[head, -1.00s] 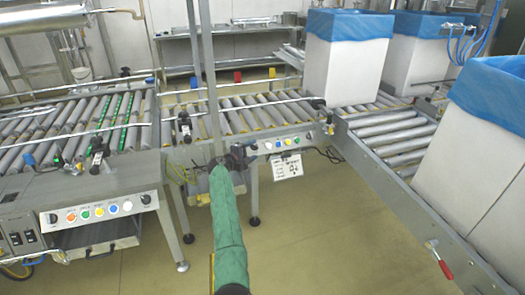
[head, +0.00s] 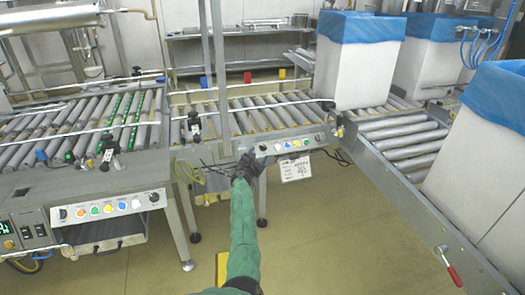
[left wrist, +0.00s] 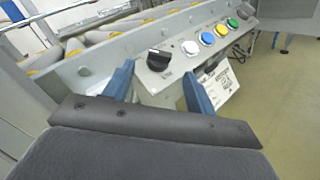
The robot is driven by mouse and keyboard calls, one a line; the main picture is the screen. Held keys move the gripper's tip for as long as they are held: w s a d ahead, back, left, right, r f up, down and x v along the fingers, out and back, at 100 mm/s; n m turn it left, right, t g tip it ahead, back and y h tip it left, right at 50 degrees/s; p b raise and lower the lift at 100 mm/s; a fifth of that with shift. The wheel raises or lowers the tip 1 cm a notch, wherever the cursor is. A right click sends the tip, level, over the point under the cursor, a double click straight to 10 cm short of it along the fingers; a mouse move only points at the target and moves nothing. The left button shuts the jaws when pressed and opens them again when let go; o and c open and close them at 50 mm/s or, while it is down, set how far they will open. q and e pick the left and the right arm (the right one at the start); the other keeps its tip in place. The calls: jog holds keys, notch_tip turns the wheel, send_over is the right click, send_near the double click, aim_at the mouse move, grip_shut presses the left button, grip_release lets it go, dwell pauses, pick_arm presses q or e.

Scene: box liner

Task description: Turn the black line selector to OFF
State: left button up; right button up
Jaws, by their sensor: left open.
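A black selector knob (left wrist: 158,60) sits on a grey control panel (left wrist: 180,28) in the left wrist view. White, blue, yellow and green buttons run along the panel beyond it. My left gripper (left wrist: 157,74) is open, its two blue fingers pointing at the panel, one on each side of the knob in the picture. I cannot tell whether they touch it; no grip shows. The knob's label is too small to read. In the head view my left gripper (head: 247,166) is at the left end of the middle conveyor's panel (head: 300,142). My right gripper is not in view.
A white tag (head: 295,168) hangs below the panel. Another panel (head: 108,208) with buttons and black knobs is on the left conveyor. A metal post (head: 219,90) stands behind my gripper. Blue-lined white boxes (head: 352,65) stand at the right.

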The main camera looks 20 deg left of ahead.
aim_at(263, 148)
pick_arm(q)
jog(key=shift+w+d+b, duration=0.2)
jog(key=shift+w+b, duration=0.6)
jog(key=shift+w, duration=2.15)
jog(key=shift+c, duration=0.3)
jog(key=c, duration=0.9)
